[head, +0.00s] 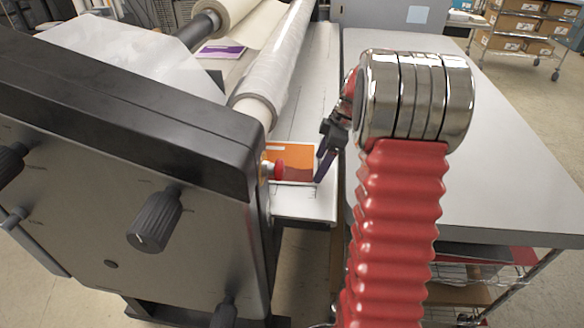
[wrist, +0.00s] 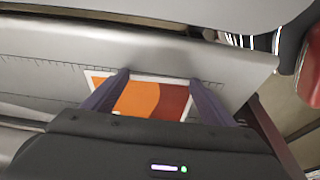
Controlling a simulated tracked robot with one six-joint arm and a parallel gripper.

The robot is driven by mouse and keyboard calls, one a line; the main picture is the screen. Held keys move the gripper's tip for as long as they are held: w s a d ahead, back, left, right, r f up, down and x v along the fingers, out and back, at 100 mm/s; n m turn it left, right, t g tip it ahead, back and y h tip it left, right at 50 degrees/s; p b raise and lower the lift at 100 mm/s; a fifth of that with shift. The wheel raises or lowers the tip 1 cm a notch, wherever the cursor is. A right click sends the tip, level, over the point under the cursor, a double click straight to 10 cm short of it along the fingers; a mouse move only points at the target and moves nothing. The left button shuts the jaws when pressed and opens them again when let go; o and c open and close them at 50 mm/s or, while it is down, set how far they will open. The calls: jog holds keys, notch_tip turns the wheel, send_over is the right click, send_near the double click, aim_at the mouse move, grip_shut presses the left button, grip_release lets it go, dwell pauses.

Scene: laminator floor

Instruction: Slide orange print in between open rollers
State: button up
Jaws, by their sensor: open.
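The orange print (head: 290,155), with a dark red part and a white border, lies flat on the laminator's narrow feed table (head: 305,205). It also shows in the wrist view (wrist: 138,98). My gripper (head: 319,176) is at the print's right edge in the head view. In the wrist view my gripper (wrist: 160,84) has its two purple fingers spread wide over the print, with nothing held between them. Whether the fingertips touch it, I cannot tell. A film-wrapped roller (head: 278,72) lies just beyond the print. The gap between the rollers is hidden.
The laminator's black end housing (head: 130,130) with knobs stands on the left. A purple print (head: 222,52) lies farther back. A wide grey table (head: 480,150) at the right is clear. Shelves with boxes (head: 520,30) stand behind.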

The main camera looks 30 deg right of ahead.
jog(key=shift+s+d, duration=0.1)
jog(key=shift+d, duration=0.05)
dwell(0.7)
jog(key=shift+w+d, duration=0.15)
jog(key=shift+w, duration=0.05)
jog(key=shift+w+d, duration=0.15)
jog(key=shift+w, duration=0.05)
dwell(0.3)
jog(key=shift+w+a, duration=0.15)
jog(key=shift+a, duration=0.1)
dwell(0.4)
jog(key=shift+s+d, duration=0.35)
jog(key=shift+d, duration=0.15)
dwell(1.2)
jog(key=shift+r, duration=0.1)
jog(key=shift+v, duration=3.05)
jog(key=shift+s, duration=0.15)
